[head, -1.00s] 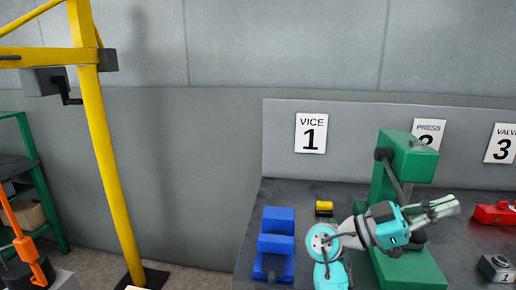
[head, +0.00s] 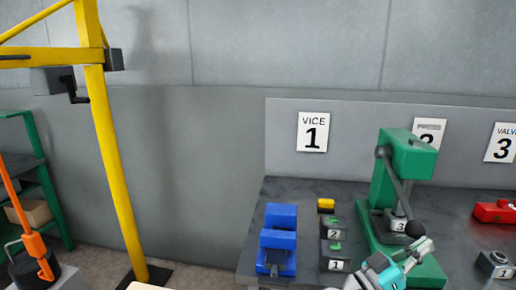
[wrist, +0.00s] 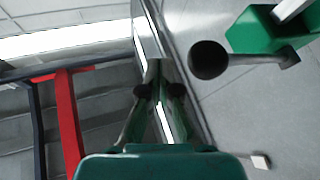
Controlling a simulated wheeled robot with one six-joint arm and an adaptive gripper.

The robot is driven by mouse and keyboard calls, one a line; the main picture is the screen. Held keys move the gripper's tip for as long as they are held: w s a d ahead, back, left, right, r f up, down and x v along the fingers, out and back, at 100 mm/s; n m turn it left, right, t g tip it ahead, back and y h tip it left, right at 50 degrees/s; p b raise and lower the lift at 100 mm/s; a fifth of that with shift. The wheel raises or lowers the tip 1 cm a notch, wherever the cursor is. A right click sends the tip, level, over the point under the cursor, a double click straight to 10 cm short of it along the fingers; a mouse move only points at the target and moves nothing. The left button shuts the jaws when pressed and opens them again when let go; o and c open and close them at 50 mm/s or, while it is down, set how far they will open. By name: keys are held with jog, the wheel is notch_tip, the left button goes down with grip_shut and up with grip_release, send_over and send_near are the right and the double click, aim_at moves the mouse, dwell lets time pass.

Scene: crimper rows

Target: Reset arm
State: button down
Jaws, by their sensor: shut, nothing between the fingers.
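My gripper (head: 428,246) is at the lower right of the head view, in front of the green press's base. Its fingers are together and hold nothing. In the wrist view the fingers (wrist: 160,75) meet at the tips, with only a narrow gap lower down. My arm's wrist shows at the bottom edge of the head view; the rest is out of frame. The press (head: 408,160) stands behind the gripper, and its lever ends in a black knob (head: 415,229) close to the fingers in the picture. The knob also shows in the wrist view (wrist: 208,60), right of the fingers.
A blue vice (head: 278,240) stands at the bench's left. Beside it are blocks marked 2 (head: 334,229) and 1 (head: 335,259) and a yellow piece (head: 326,205). Block 3 (head: 399,226) sits in the press. A red valve (head: 494,212) is at right. A yellow crane post (head: 116,170) stands left.

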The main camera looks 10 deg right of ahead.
jog(key=s+a+f+n+t+y, duration=0.2)
jog(key=f+n+t+y, duration=0.2)
jog(key=f, duration=0.5)
jog(key=s+a+f+n+t+y, duration=0.25)
jog(key=f+n+y, duration=0.2)
jog(key=f, duration=0.35)
jog(key=s+a+f+n+t+y, duration=0.25)
jog(key=f+n+t+y, duration=0.2)
jog(key=f, duration=0.45)
jog(key=s+a+f+n+y, duration=0.2)
jog(key=s+a+f+y, duration=0.15)
jog(key=s+a, duration=0.4)
jog(key=s+a+f+n+y, duration=0.1)
jog(key=s+a+f+y, duration=0.3)
jog(key=s, duration=0.7)
jog(key=s+a+r+m+y, duration=0.2)
jog(key=s+r, duration=0.6)
jog(key=s, duration=0.4)
jog(key=shift+t+y, duration=0.3)
jog(key=shift+y, duration=0.05)
